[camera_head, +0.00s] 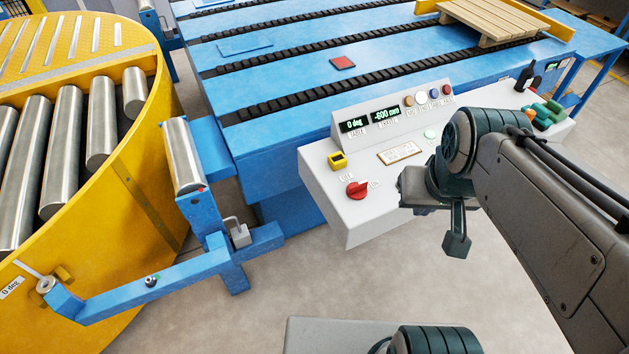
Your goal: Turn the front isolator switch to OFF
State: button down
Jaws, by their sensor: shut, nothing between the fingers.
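The red rotary switch (357,190), which looks like the isolator, sits on the front left part of the white control console (330,212). Small labels stand beside it, one at its upper left and one at its right; they are too small to read surely. Which way its handle points is hard to tell. My gripper (456,245) hangs at the end of my dark arm, to the right of the switch and in front of the console. It is shut and empty, apart from the switch. My arm hides part of the console's right side.
The console also bears a yellow-framed button (338,161), displays (370,119) and several coloured buttons. A blue conveyor table (290,60) lies behind it, with a wooden pallet (495,20). A yellow roller turntable (130,200) and blue bracket arm (170,277) stand left. Front floor is open.

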aim_at(355, 190)
jog(key=z, duration=0.1)
jog(key=k, duration=0.45)
jog(key=z, duration=1.05)
jog(key=i, duration=0.75)
jog(key=u, duration=0.8)
jog(key=i, duration=0.35)
jog(key=u, duration=0.3)
